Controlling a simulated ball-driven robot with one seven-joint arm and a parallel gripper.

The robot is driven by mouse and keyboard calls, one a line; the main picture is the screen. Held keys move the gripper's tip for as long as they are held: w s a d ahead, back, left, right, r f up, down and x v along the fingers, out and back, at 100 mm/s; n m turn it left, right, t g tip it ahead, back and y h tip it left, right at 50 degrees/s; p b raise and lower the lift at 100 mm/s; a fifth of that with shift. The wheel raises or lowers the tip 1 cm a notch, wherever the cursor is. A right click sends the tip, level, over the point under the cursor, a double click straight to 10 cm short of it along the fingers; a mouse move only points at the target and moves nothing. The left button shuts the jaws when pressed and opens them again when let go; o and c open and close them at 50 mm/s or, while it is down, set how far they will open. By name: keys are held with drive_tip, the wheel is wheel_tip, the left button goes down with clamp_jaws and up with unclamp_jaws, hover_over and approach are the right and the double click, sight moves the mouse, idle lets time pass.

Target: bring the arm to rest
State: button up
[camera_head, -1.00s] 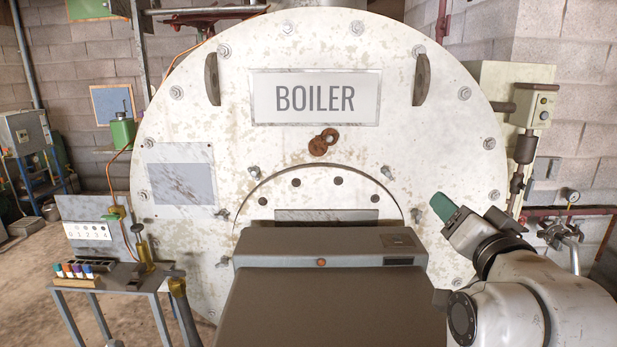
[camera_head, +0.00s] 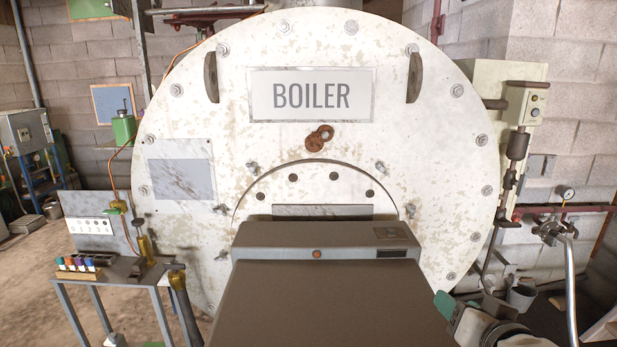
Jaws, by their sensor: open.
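My gripper (camera_head: 446,305) shows at the lower right of the head view, low beside the right edge of my own dark body. Its green fingertip points up and left, and the grey wrist behind it is cut off by the bottom edge. The gripper is open, and nothing shows in it. It is in front of the lower right of the large white boiler (camera_head: 420,210) and looks apart from it.
A metal side table (camera_head: 130,272) with a rack of coloured vials (camera_head: 78,268) stands at the left. At the right are a bent metal pipe (camera_head: 572,290), a gauge (camera_head: 567,193) and grey buckets (camera_head: 521,296) on the floor. Open floor lies at the far left.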

drive_tip(key=s+d+f+n+g, duration=0.3)
drive_tip(key=s+f+g, duration=0.6)
drive_tip(key=s+f, duration=1.55)
drive_tip(key=s+f+g+b, duration=0.1)
drive_tip(key=s+f+g, duration=0.2)
drive_tip(key=s+f, duration=0.3)
drive_tip(key=s, duration=0.3)
drive_tip(key=shift+s+a+g, duration=0.3)
drive_tip(key=shift+a, duration=0.1)
drive_tip(key=shift+d+f, duration=0.1)
